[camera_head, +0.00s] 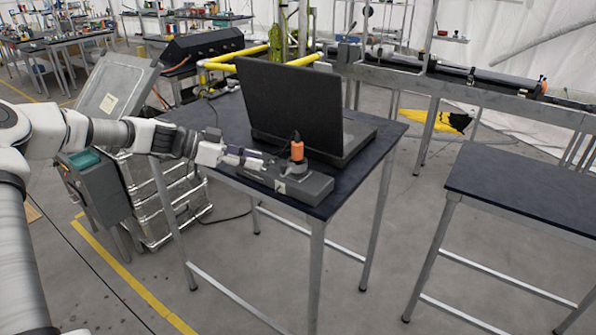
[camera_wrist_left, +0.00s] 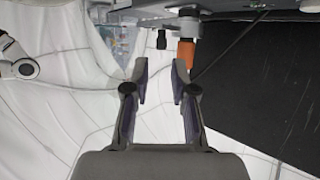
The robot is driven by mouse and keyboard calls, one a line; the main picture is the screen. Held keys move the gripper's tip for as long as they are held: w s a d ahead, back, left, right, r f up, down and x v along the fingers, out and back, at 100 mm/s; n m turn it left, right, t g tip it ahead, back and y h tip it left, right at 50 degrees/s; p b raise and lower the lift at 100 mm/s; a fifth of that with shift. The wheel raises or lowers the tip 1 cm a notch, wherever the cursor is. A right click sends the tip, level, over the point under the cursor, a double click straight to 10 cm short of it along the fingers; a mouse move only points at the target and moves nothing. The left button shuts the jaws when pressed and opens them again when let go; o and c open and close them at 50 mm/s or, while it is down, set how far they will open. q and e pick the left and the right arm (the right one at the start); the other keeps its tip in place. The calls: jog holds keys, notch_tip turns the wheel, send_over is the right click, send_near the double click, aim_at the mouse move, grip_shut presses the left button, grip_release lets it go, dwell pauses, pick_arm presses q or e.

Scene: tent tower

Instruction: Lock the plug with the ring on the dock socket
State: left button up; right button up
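An orange plug (camera_head: 297,150) stands upright on the grey dock (camera_head: 305,187), with a dark cable at its top. A grey collar, perhaps the ring, is at its base; I cannot tell whether it is locked. My left gripper (camera_head: 264,160) points at the plug from the left, just above the dock. In the left wrist view the gripper (camera_wrist_left: 160,67) is open with nothing between its fingers. There the orange plug (camera_wrist_left: 187,54) appears upside down beyond the right fingertip, and a smaller black part (camera_wrist_left: 162,40) hangs beside it. My right gripper is not in view.
The dock lies along the front edge of a dark table (camera_head: 345,190). An open black laptop (camera_head: 290,105) stands right behind it. Stacked metal cases (camera_head: 165,200) are left of the table. A second, bare table (camera_head: 530,190) is at the right, with floor between.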

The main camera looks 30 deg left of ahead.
aim_at(283, 166)
pick_arm(q)
jog(key=p+x, duration=0.1)
jog(key=x, duration=0.7)
jog(key=shift+w+r, duration=0.1)
jog(key=shift+w, duration=0.05)
grip_shut()
